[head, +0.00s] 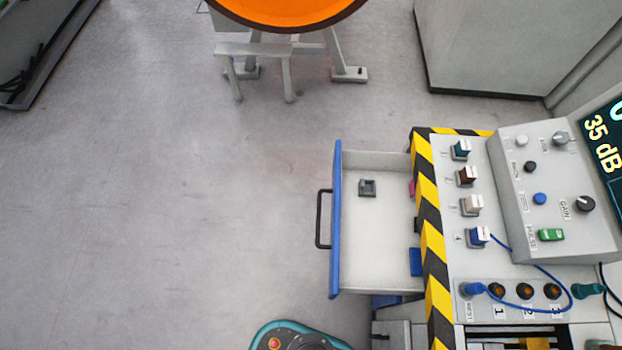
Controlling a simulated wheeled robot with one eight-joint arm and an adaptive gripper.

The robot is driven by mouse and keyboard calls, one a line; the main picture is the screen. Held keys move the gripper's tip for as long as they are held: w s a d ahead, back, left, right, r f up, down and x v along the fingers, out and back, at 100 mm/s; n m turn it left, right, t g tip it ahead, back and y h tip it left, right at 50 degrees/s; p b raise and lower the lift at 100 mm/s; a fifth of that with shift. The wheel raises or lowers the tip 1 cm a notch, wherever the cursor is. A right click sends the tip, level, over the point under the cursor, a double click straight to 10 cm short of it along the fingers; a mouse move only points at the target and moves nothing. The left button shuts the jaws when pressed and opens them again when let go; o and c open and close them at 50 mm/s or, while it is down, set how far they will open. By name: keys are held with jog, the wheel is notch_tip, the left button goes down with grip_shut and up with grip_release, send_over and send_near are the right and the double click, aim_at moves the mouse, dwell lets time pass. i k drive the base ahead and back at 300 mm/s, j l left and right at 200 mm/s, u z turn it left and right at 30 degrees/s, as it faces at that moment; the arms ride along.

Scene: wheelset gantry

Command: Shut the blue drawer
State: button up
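The blue drawer (336,222) is pulled out to the left from the console. Its front panel is blue with a black bar handle (322,218), and its light inside is visible from above. A small grey block (367,187) lies in it, with a blue piece (415,262) and a small pink piece (411,188) near the console side. The inner end of the drawer is hidden under the console top. My gripper is not in view.
The console (460,240) has a yellow-black striped edge, several coloured switches and a sloped panel with knobs (550,190). An orange disc on a grey stand (290,12) is at the top. Grey floor left of the drawer is clear. A teal-rimmed unit (297,338) shows at the bottom.

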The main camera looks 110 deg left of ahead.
aim_at(371, 238)
jog(key=u, duration=3.3)
